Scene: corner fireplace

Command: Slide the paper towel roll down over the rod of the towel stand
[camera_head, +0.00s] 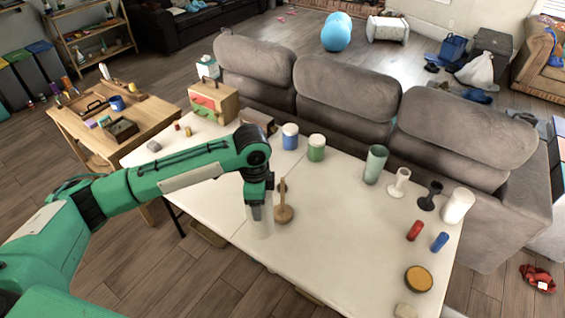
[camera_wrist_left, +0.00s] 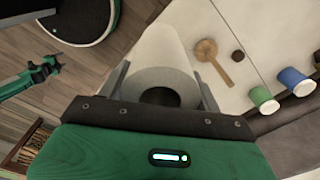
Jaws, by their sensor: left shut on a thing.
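The white paper towel roll (camera_head: 260,226) is upright in my left gripper (camera_head: 259,203), at the near edge of the white table. In the left wrist view, the roll (camera_wrist_left: 163,52) sits between the two fingers of the gripper (camera_wrist_left: 163,82), with its dark open core facing the camera. The wooden towel stand (camera_head: 283,212) has a round base and an upright rod, just right of the roll. It also shows in the left wrist view (camera_wrist_left: 207,50), apart from the roll. I cannot tell whether the roll's bottom touches the table.
Blue (camera_head: 290,136) and green (camera_head: 316,148) canisters stand behind the stand. A green vase (camera_head: 375,164), candle holders and a white cylinder (camera_head: 457,206) stand to the right. The table middle, right of the stand, is clear. A grey sofa (camera_head: 345,100) backs the table.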

